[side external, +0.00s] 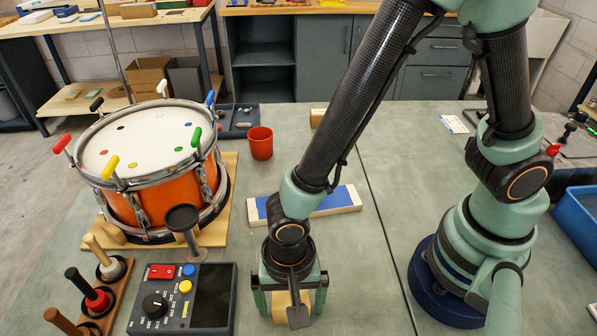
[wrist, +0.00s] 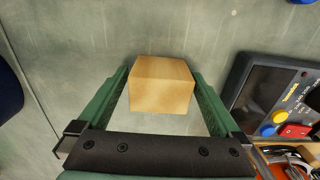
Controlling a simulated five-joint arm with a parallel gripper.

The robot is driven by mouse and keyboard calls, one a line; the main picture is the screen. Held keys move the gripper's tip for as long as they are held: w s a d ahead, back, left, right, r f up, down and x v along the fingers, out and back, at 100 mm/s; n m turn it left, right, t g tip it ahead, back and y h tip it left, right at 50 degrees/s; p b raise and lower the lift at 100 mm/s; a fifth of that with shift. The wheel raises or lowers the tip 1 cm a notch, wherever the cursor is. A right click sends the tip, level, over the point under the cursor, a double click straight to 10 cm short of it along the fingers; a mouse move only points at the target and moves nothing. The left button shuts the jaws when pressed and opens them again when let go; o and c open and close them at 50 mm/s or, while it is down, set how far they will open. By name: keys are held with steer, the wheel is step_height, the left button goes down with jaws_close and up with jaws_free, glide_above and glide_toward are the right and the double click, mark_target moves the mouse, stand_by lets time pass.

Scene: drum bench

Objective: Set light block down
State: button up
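The light block (wrist: 162,85) is a plain pale wooden block between the two green fingers of my gripper (wrist: 160,74) in the wrist view. Both fingertips appear to touch its sides. In the side external view my gripper (side external: 290,301) points down at the near middle of the bench. The light block (side external: 282,308) shows there low between the fingers, partly hidden by my wrist parts. I cannot tell whether its underside touches the bench.
A black control box (side external: 212,299) stands close left of my gripper. A blue-and-wood board (side external: 336,203) lies behind it. An orange drum (side external: 137,208) and a red cup (side external: 260,143) stand farther back. The bench (side external: 373,285) right of my gripper is clear.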

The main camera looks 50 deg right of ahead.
step_height(320, 180, up, 12)
steer(key=shift+f, duration=0.1)
steer(key=shift+r, duration=0.25)
steer(key=w+d+r+n+t, duration=0.2)
steer(key=w+d+r+n, duration=0.1)
steer(key=d, duration=0.5)
steer(key=w+d+r+n+t, duration=0.1)
steer(key=w+d+r+n, duration=0.2)
steer(key=d+r, duration=0.2)
steer(key=w+d+r+n+t, duration=0.2)
steer(key=w+d+r+n, duration=0.1)
steer(key=d, duration=0.7)
steer(key=shift+d+r+t, duration=0.3)
steer(key=shift+d+r, duration=0.1)
steer(key=shift+r, duration=0.15)
